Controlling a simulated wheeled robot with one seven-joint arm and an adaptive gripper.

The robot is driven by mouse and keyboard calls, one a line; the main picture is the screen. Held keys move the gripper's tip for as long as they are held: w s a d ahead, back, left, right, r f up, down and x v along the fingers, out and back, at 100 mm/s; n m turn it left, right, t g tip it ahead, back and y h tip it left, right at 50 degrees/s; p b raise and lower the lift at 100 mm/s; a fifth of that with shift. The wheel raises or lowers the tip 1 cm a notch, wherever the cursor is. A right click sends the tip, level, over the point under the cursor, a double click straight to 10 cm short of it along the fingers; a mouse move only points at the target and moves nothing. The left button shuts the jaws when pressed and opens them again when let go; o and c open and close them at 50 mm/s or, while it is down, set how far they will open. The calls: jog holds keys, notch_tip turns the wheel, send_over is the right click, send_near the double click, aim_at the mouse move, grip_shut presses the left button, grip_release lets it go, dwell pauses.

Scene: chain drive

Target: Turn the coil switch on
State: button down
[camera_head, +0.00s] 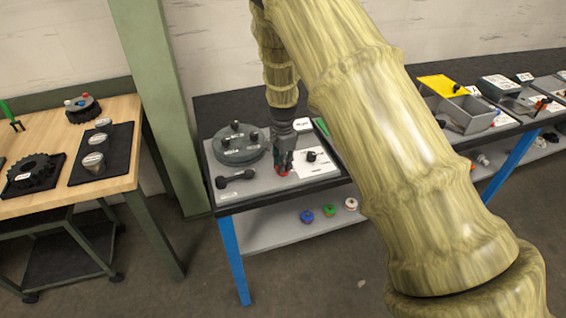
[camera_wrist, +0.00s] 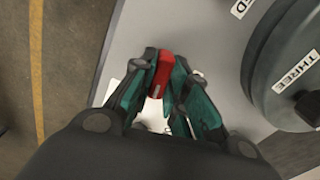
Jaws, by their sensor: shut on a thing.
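My gripper (camera_head: 284,170) points down over the grey board on the dark bench, in the middle of the head view. In the wrist view its fingers (camera_wrist: 162,80) are closed around a small red piece (camera_wrist: 161,74) with a pale mark on it. The red piece also shows low at the fingertips in the head view (camera_head: 284,173). It looks like a switch lever, but its base is hidden by the fingers. A white panel (camera_head: 318,170) with a black knob (camera_head: 311,157) lies just right of my gripper. No readable label names the coil switch.
A round grey unit (camera_head: 238,155) with labelled knobs stands close to my gripper; one label reads THREE in the wrist view. A black handle (camera_head: 235,179) lies in front of it. Coloured spools (camera_head: 328,210) sit on the lower shelf. A wooden table (camera_head: 125,115) is at left.

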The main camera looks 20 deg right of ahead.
jog(key=shift+m, duration=1)
jog(key=c, duration=1.4)
grip_release()
notch_tip(320, 180, up, 12)
jog(key=shift+d, duration=0.1)
